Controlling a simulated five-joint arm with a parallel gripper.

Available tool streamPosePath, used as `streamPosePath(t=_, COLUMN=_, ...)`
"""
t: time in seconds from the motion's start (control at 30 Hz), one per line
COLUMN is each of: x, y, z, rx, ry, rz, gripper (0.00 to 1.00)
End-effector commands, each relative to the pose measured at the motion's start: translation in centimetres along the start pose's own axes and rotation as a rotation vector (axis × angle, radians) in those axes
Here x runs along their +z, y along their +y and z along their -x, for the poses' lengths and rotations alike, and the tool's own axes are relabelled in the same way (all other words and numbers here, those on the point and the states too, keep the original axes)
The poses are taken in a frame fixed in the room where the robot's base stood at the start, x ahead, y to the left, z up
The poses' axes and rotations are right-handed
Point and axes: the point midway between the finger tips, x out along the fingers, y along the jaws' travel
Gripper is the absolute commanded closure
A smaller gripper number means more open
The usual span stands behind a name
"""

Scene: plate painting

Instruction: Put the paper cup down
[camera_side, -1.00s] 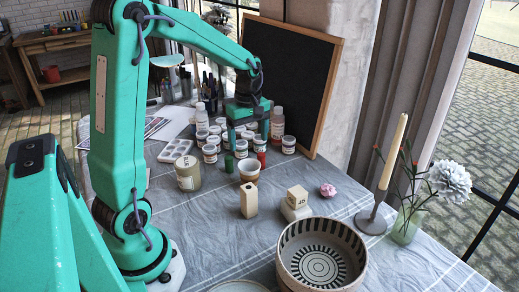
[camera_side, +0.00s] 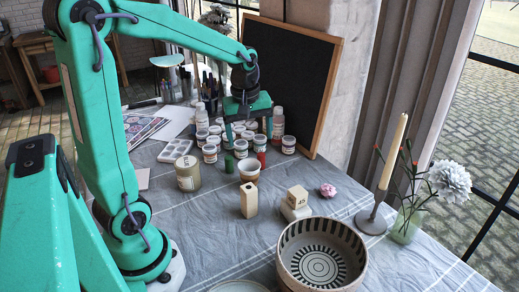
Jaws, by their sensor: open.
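The paper cup (camera_side: 249,174), brown with a pale rim and inside, stands upright on the cloth-covered table (camera_side: 200,225). My gripper (camera_side: 248,134) is open, with its two fingers spread and pointing down. In the picture it is above the cup and apart from it, and nothing shows held between the fingers. The fingers overlap the paint jars in the view, so their exact depth is hard to tell.
Several paint jars (camera_side: 210,153) and bottles (camera_side: 278,122) crowd around the gripper, before a blackboard (camera_side: 300,75). A wooden block (camera_side: 249,202) stands just in front of the cup. A labelled jar (camera_side: 188,174) is to its left, a patterned bowl (camera_side: 322,255) at front right.

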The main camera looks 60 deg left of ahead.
Motion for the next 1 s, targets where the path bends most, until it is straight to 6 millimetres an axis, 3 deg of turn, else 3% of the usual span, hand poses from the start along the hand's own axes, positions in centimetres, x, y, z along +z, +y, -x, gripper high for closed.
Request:
streamPosePath(t=0.2, x=4.1, y=-1.0, z=3.1, rx=0.082, ry=0.061, rz=-0.301, gripper=0.17)
streamPosePath(t=0.43, x=7.9, y=-2.8, z=5.3, rx=0.156, ry=0.135, rz=-0.611, gripper=0.17)
streamPosePath(t=0.7, x=11.8, y=-5.3, z=6.7, rx=0.229, ry=0.239, rz=-0.965, gripper=0.17)
streamPosePath(t=1.0, x=13.9, y=-7.0, z=6.9, rx=0.27, ry=0.32, rz=-1.195, gripper=0.17)
